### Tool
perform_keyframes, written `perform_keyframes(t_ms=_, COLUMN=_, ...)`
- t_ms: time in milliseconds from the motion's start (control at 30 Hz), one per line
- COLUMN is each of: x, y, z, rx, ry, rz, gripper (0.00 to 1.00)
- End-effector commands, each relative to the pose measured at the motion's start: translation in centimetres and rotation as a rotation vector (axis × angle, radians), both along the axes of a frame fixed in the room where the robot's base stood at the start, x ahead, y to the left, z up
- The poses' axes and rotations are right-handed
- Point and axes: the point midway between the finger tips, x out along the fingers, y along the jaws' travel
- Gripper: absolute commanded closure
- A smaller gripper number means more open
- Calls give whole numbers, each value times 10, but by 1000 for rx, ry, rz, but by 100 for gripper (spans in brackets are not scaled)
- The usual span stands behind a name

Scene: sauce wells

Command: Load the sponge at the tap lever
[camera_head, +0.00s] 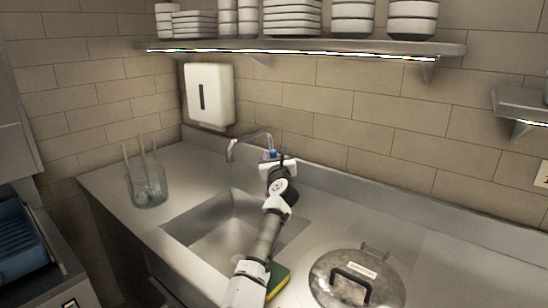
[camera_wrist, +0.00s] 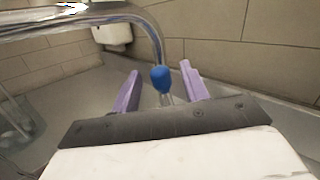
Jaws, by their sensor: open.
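The tap (camera_head: 240,141) stands at the back of the sink, its curved metal spout reaching left over the basin. Its lever has a blue tip (camera_wrist: 161,79), which also shows small in the head view (camera_head: 273,153). My gripper (camera_wrist: 160,71) is open, its two purple fingers on either side of the blue tip in the picture, with gaps on both sides. I cannot tell how deep the tip is between them. The sponge (camera_head: 279,279), yellow with a green layer, lies on the counter in front of the sink, partly hidden by my arm.
The sink basin (camera_head: 207,232) lies below and left of my arm. A lidded round pot (camera_head: 385,283) is at right front. A glass container with thin sticks (camera_head: 148,187) stands left. A wall dispenser (camera_head: 209,95) hangs behind.

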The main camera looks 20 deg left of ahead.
Motion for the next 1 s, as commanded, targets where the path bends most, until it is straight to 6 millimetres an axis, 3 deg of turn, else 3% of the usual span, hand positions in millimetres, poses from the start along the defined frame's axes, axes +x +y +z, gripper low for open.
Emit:
perform_keyframes(t_ms=267, x=-12, y=-5, z=0, rx=0, ry=1, rz=0, gripper=55)
perform_keyframes(t_ms=1000, x=-116, y=-54, z=-15, rx=-1, ry=0, rz=1, gripper=55)
